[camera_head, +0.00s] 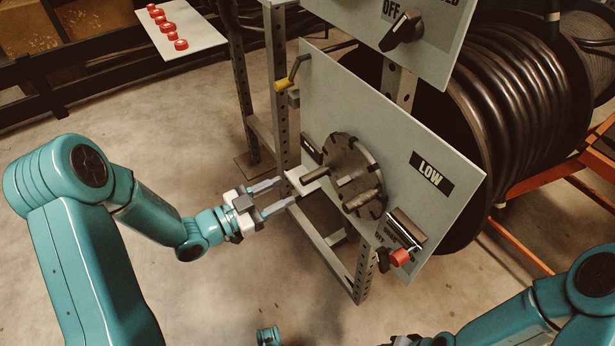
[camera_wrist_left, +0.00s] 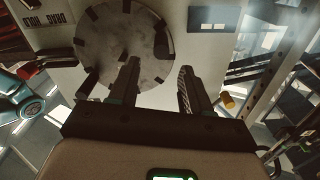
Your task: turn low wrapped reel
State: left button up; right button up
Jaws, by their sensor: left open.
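The low reel, a dark grey notched disc (camera_head: 352,170), is mounted on the grey panel (camera_head: 440,210) marked LOW. A peg (camera_head: 316,174) sticks out near its left rim, and a hub stub is at its middle. My left gripper (camera_head: 289,192) is open and empty, just left of the disc and peg, apart from them in the head view. The left wrist view shows the disc (camera_wrist_left: 105,45) ahead, with the open fingers (camera_wrist_left: 158,75) in front of its right part. My right arm enters at lower right; only a cut-off bit near the bottom edge may be its gripper.
A red-tipped lever (camera_head: 400,257) sits below the disc, and a yellow-tipped handle (camera_head: 283,85) at the panel's upper left. An upper panel carries an OFF knob (camera_head: 402,30). A large black hose drum (camera_head: 510,100) stands behind. Perforated posts frame the panel. Open floor lies at left.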

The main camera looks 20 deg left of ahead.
aim_at(302, 181)
pick_arm(q)
jog(key=b+x, duration=0.1)
jog(key=x, duration=0.8)
